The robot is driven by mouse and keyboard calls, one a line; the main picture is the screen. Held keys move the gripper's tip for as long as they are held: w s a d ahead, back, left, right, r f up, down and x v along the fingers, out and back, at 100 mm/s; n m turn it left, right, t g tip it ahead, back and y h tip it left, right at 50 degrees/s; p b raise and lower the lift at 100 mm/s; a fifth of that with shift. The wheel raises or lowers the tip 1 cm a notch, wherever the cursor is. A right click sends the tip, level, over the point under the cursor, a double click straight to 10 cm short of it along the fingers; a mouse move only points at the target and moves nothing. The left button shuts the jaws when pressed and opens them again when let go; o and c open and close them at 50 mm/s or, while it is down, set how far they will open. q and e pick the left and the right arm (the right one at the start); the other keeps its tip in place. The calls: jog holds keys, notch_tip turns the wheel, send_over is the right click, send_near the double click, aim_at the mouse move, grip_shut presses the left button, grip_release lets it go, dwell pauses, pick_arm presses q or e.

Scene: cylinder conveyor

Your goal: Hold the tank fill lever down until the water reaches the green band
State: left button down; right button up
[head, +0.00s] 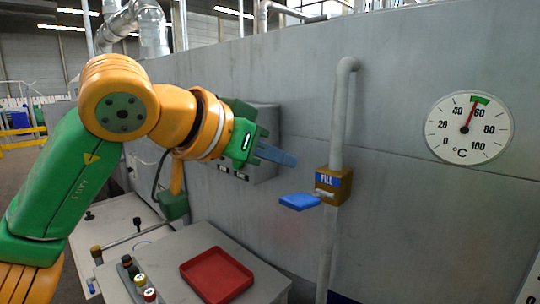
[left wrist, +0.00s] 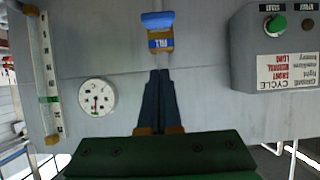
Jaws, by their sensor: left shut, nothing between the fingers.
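The blue fill lever (head: 300,202) sticks out to the left from a brass box (head: 345,187) marked FILL on a vertical pipe. It looks about level. The lever also shows at the top of the left wrist view (left wrist: 158,20). My left gripper (head: 292,160) has its blue fingers shut and empty, above the lever and apart from it. The fingers also show in the left wrist view (left wrist: 160,74), pointing at the FILL box. A tall scale (left wrist: 45,70) with a green band (left wrist: 48,99) stands at the left there; I cannot make out the water level. My right gripper is not in view.
A round °C dial (head: 467,128) hangs on the grey wall, its red needle near its green mark. A control box with a green button (left wrist: 279,24) shows in the left wrist view. A red tray (head: 217,275) and small capped bottles (head: 140,280) stand below.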

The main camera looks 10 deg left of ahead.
aim_at(295, 201)
pick_arm(q)
jog(key=p+x, duration=0.1)
jog(key=x, duration=0.3)
jog(key=shift+r, duration=0.1)
notch_tip(295, 201, down, 4)
jog(key=shift+w+d+r+b, duration=0.1)
jog(key=shift+w+d+b, duration=0.1)
jog(key=shift+b, duration=0.3)
jog(key=shift+s+a+f, duration=0.1)
jog(key=shift+a+f, duration=0.05)
jog(key=shift+f, duration=0.25)
